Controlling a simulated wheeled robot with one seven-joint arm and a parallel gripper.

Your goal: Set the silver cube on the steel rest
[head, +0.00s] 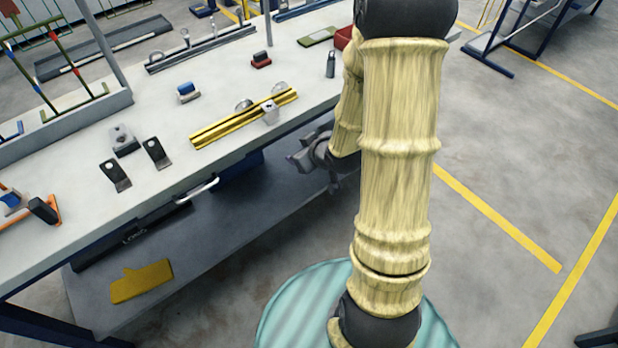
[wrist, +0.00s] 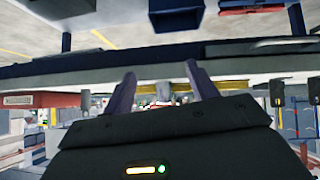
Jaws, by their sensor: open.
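A small silver block (head: 269,113), which looks like the silver cube, sits at the front side of a yellow rail (head: 215,129) on the bench. I cannot tell whether it rests on the rail or beside it. A long grey metal rail with upright pegs (head: 203,48) lies at the back of the bench; it may be the steel rest. My gripper (head: 296,160) is open and empty, beside the bench's front edge and below its top. In the wrist view its fingers (wrist: 163,88) stand apart, with a grey shape (wrist: 163,92) and the yellow rail (wrist: 148,89) beyond them.
The bench top (head: 190,150) also holds a grey block with a hole (head: 123,139), two black brackets (head: 155,153), a blue block (head: 188,92) and a red block (head: 261,60). A lower shelf (head: 215,215) lies under the bench. Open floor (head: 500,180) is at right.

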